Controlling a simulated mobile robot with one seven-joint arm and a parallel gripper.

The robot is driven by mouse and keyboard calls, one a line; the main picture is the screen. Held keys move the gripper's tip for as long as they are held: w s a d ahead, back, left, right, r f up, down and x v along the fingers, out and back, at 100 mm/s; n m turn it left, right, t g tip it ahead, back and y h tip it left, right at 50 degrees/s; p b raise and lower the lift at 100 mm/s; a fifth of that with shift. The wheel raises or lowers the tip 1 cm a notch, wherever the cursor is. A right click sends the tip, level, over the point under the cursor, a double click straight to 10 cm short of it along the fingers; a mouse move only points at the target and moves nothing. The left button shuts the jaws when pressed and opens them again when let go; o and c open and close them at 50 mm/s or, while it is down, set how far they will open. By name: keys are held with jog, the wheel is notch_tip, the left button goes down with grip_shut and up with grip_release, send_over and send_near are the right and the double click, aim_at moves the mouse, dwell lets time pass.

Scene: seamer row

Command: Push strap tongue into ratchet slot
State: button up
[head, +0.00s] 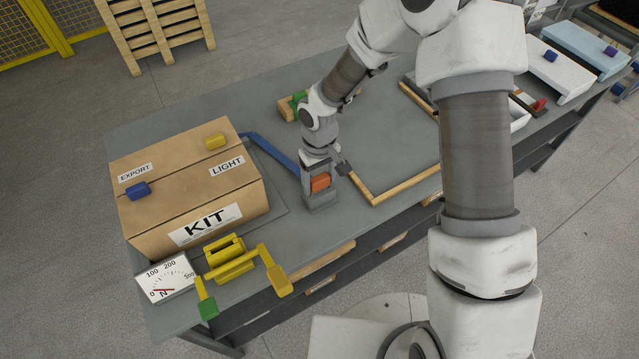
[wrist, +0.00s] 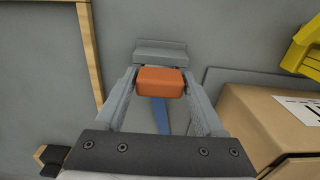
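An orange block (head: 320,182), at the end of a blue strap (head: 271,150), sits near the table's middle; it also shows in the wrist view (wrist: 160,82). My gripper (wrist: 158,76) points down, with one finger against each side of the orange block. A grey stepped block (wrist: 160,50) lies just beyond the orange block in the wrist view; whether they touch is unclear. The strap runs left to the cardboard KIT box (head: 187,190). A yellow bracket-like device (head: 230,262), perhaps the ratchet, stands in front of the box; its slot cannot be made out.
A yellow lever with a green end (head: 208,309) lies by the yellow device. A dial gauge (head: 167,278) stands at the table's front left. Blue (head: 137,191) and yellow (head: 215,142) pieces sit on the box. A wooden edging (head: 405,184) lies right of my gripper.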

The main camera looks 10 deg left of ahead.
jog(key=c, duration=0.9)
jog(key=shift+r, duration=0.1)
jog(key=shift+c, duration=0.2)
